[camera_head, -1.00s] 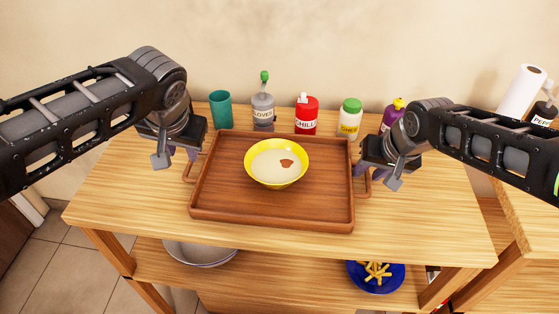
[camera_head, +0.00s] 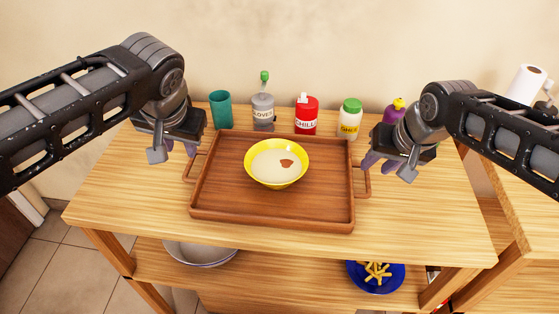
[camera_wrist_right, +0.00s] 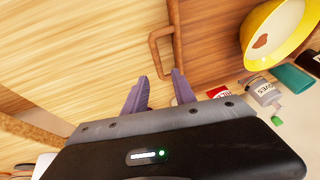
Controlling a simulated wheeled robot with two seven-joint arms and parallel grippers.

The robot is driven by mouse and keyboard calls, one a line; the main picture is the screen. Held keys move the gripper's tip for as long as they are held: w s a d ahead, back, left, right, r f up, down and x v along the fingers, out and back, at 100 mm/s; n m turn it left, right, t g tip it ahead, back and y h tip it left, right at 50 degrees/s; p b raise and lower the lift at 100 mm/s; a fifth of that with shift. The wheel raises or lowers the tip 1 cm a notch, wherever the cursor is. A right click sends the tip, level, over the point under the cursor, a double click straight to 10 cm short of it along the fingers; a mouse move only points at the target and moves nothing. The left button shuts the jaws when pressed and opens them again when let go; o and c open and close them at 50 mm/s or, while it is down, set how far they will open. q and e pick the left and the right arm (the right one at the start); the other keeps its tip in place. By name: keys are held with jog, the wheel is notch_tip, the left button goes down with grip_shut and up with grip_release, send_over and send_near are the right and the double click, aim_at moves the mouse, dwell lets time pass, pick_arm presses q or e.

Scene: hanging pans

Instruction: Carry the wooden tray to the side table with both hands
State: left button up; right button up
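The brown wooden tray (camera_head: 270,212) lies flat on the wooden table, with a loop handle at each short side. A yellow bowl (camera_head: 276,178) with pale contents and a small brown patch stands in it. My left gripper (camera_head: 180,149) is open and empty above the left handle (camera_head: 187,172). My right gripper (camera_head: 376,163) is open and empty above and beside the right handle (camera_head: 367,184). In the right wrist view its two purple fingers (camera_wrist_right: 160,88) are apart, and the handle (camera_wrist_right: 153,53) lies beyond their tips, apart from them.
A teal cup (camera_head: 220,109) and several bottles, including a red one (camera_head: 307,115), stand behind the tray. Another wooden surface (camera_head: 525,200) stands at the right, with a paper roll (camera_head: 527,85). Below are a blue plate of fries (camera_head: 376,276) and pale plates (camera_head: 200,254).

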jog(key=v, duration=0.7)
dwell(0.3)
